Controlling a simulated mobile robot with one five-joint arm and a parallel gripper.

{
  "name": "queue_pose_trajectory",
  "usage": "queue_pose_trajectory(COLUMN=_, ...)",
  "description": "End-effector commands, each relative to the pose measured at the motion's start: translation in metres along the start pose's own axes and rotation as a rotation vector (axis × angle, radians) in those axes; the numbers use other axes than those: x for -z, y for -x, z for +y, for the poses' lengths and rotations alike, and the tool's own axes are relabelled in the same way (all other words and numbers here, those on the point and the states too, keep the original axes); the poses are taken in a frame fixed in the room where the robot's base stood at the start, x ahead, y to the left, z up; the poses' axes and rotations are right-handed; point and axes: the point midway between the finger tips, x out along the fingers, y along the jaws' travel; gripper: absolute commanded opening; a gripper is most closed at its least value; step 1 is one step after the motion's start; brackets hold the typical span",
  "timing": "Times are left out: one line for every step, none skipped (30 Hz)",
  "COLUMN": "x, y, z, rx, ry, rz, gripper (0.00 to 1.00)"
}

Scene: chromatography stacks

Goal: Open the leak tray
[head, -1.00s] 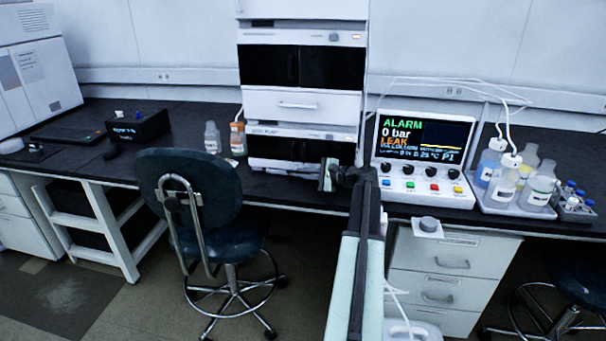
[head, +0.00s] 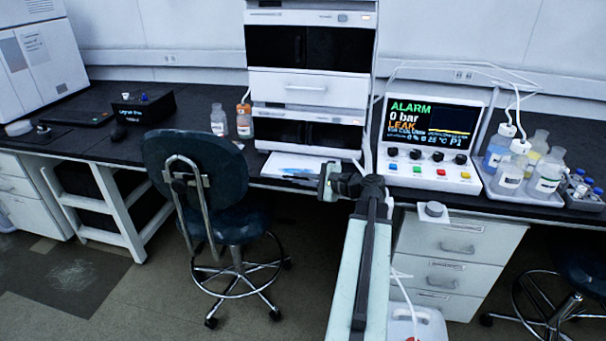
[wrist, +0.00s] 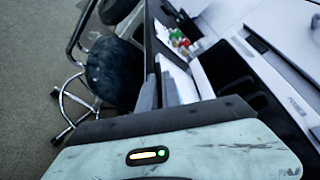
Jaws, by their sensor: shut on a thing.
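The leak tray (head: 290,165) is at the foot of the white instrument stack (head: 308,85). It sticks out at the front, with a pale, bluish inside showing, and reaches the bench's front edge. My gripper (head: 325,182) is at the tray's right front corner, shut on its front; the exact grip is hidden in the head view. In the wrist view, my gripper's grey fingers (wrist: 158,92) lie against the white tray (wrist: 182,80). The control box (head: 428,142) shows ALARM, 0 bar and LEAK.
A dark chair (head: 200,180) stands before the bench, left of my arm. Two small bottles (head: 231,120) stand left of the stack. A tray of solvent bottles (head: 522,196) is at the right. White drawers (head: 455,255) are under the bench.

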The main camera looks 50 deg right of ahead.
Motion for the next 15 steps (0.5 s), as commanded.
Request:
queue_pose_trajectory(x=0.0005, y=0.0002, z=-0.0002, rx=0.0, ry=0.0, rz=0.0, gripper=0.0)
queue_pose_trajectory(x=0.0006, y=0.0001, z=-0.0002, rx=0.0, ry=0.0, rz=0.0, gripper=0.0)
queue_pose_trajectory(x=0.0006, y=0.0001, z=-0.0003, rx=0.0, ry=0.0, rz=0.0, gripper=0.0)
queue_pose_trajectory(x=0.0007, y=0.0, z=-0.0003, rx=0.0, ry=0.0, rz=0.0, gripper=0.0)
queue_pose_trajectory(x=0.0007, y=0.0, z=-0.0003, rx=0.0, ry=0.0, rz=0.0, gripper=0.0)
queue_pose_trajectory(x=0.0007, y=0.0, z=-0.0004, rx=0.0, ry=0.0, rz=0.0, gripper=0.11)
queue_pose_trajectory(x=0.0007, y=-0.0001, z=-0.0004, rx=0.0, ry=0.0, rz=0.0, gripper=0.19)
queue_pose_trajectory(x=0.0006, y=-0.0001, z=-0.0004, rx=0.0, ry=0.0, rz=0.0, gripper=0.27)
queue_pose_trajectory(x=0.0006, y=-0.0002, z=-0.0004, rx=0.0, ry=0.0, rz=0.0, gripper=0.3)
queue_pose_trajectory(x=0.0006, y=-0.0003, z=-0.0004, rx=0.0, ry=0.0, rz=0.0, gripper=0.3)
queue_pose_trajectory(x=0.0006, y=-0.0003, z=-0.0004, rx=0.0, ry=0.0, rz=0.0, gripper=0.3)
queue_pose_trajectory(x=0.0005, y=-0.0004, z=-0.0004, rx=0.0, ry=0.0, rz=0.0, gripper=0.3)
queue_pose_trajectory(x=0.0005, y=-0.0004, z=-0.0004, rx=0.0, ry=0.0, rz=0.0, gripper=0.3)
queue_pose_trajectory(x=0.0004, y=-0.0005, z=-0.0004, rx=0.0, ry=0.0, rz=-0.001, gripper=0.3)
queue_pose_trajectory(x=0.0004, y=-0.0005, z=-0.0004, rx=0.0, ry=0.0, rz=-0.001, gripper=0.3)
